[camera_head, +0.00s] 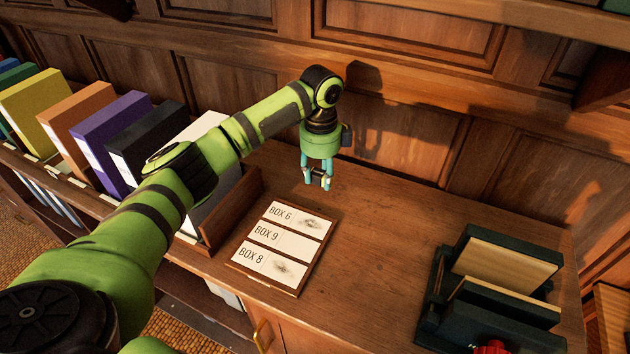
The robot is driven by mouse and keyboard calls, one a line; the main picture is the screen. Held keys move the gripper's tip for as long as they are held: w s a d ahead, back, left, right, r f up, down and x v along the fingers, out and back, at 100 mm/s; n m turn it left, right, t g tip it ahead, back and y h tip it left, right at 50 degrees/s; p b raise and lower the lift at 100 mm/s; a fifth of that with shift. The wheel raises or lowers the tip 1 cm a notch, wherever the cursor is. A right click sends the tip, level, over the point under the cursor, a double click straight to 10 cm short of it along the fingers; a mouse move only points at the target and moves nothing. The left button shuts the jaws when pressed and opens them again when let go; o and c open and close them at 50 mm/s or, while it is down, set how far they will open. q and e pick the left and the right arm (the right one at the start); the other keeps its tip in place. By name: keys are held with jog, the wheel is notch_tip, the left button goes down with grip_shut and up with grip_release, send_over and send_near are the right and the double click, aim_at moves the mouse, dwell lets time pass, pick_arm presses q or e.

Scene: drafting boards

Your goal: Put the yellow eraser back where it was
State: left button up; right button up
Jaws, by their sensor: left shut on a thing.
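My left gripper (319,183) points down above the wooden counter (375,240), behind the label board. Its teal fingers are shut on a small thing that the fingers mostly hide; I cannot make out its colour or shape. I see no yellow eraser clearly anywhere in the view. The label board (240,264) lies on the counter with three white strips reading BOX 6 (281,213), BOX 9 (267,234) and BOX 8 (252,254). Grey smudges show at the right of the BOX 6 and BOX 8 strips; the BOX 9 strip looks clean there. My right gripper is not in view.
A row of coloured binders, including yellow (42,105), orange (82,114) and purple (112,135), stands at the left. A dark green rack (437,290) holding wooden boards (505,262) stands at the right. A red thing (490,348) shows at the bottom edge. The counter's middle is clear.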

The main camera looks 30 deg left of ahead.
aim_at(316, 196)
pick_arm(q)
jog(key=shift+w+a+f, duration=0.4)
jog(key=shift+a+f, duration=0.1)
jog(key=shift+a, duration=0.2)
jog(key=shift+f, duration=0.35)
notch_tip(316, 196, down, 3)
jog(key=shift+f+p, duration=0.1)
jog(key=shift+p, duration=0.65)
jog(key=shift+f, duration=0.15)
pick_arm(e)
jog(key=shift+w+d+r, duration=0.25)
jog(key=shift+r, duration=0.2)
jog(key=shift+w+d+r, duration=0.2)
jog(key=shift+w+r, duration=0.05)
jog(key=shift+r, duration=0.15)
pick_arm(q)
jog(key=shift+f, duration=0.15)
jog(key=o, duration=1)
notch_tip(316, 196, up, 12)
jog(key=shift+r+b, duration=0.2)
jog(key=shift+b, duration=0.95)
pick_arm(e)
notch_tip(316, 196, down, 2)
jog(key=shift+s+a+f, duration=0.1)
